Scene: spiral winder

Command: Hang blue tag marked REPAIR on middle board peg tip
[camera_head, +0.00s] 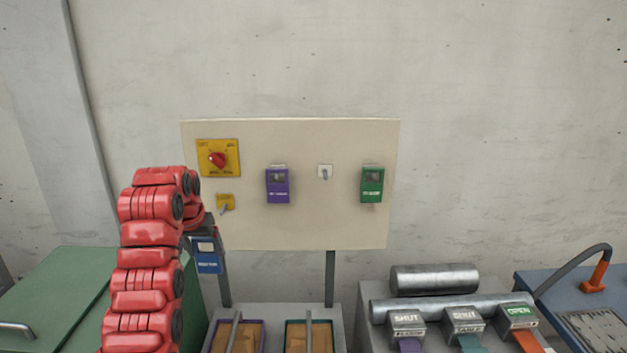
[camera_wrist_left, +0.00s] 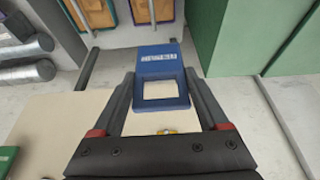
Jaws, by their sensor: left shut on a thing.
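My left gripper (camera_head: 206,231) is shut on the blue tag (camera_head: 208,262), which hangs below it at the lower left of the board (camera_head: 300,225). In the left wrist view the fingers (camera_wrist_left: 160,79) grip the blue tag (camera_wrist_left: 159,67) by its sides; it has a square window and white lettering that appears upside down. The middle peg (camera_head: 325,173) stands on a small white plate on the board, bare, to the right of and above the tag. My right gripper is not in view.
A purple tag (camera_head: 277,187) and a green tag (camera_head: 371,186) hang either side of the middle peg. A red knob (camera_head: 217,159) and a yellow-plated peg (camera_head: 225,203) are at the board's left. Trays, metal rollers (camera_head: 435,279) and labelled blocks stand below.

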